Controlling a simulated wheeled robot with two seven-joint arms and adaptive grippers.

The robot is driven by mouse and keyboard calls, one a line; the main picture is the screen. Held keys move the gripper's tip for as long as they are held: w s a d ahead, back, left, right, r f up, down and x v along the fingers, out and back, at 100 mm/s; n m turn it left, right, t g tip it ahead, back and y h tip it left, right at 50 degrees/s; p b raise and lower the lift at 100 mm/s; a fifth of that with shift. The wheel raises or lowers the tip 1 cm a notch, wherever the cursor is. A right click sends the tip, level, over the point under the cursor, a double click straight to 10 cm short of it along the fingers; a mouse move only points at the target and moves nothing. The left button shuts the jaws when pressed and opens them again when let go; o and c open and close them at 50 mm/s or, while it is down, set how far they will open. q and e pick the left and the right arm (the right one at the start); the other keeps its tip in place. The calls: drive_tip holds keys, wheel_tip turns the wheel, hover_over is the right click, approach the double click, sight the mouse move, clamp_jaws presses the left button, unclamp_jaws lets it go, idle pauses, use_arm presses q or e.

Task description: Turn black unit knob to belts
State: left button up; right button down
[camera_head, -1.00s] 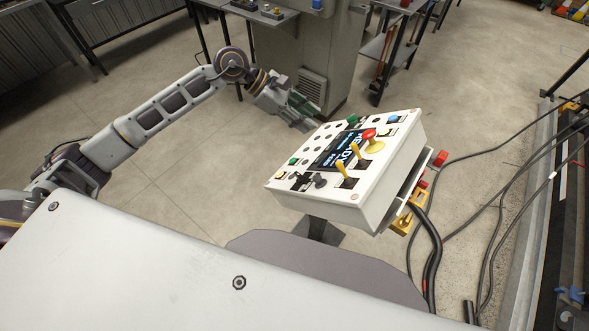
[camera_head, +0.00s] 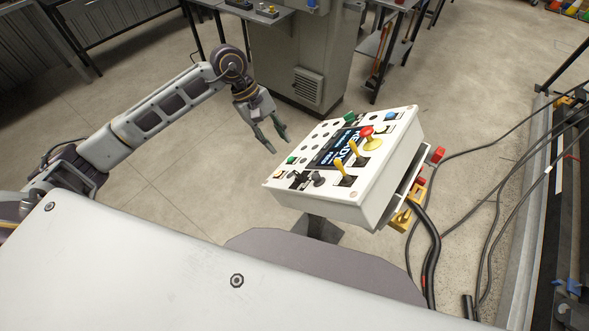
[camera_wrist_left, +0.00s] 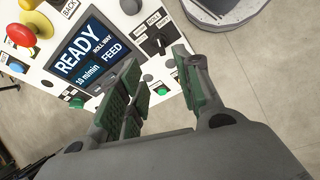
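The white control box (camera_head: 345,207) stands on a post in front of me, its sloped top carrying the controls. Black knobs sit at its near left corner: a flat black one (camera_head: 299,180) and a rounder dark one (camera_head: 319,180) beside it. In the left wrist view a black knob (camera_wrist_left: 156,43) shows beyond the fingers, next to small printed labels; I cannot read the knob's setting surely. My left gripper (camera_head: 274,138) is open and empty, pointing down just left of the box, apart from it. In the left wrist view its two fingers (camera_wrist_left: 163,88) are spread. My right gripper is out of view.
A grey cabinet (camera_head: 310,60) stands behind. Floor left of the box is clear.

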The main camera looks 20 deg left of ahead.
sight(296, 173)
use_arm(q)
drive_tip(key=shift+p+x, duration=1.55)
drive_tip(key=shift+x, duration=5.35)
clamp_jaws()
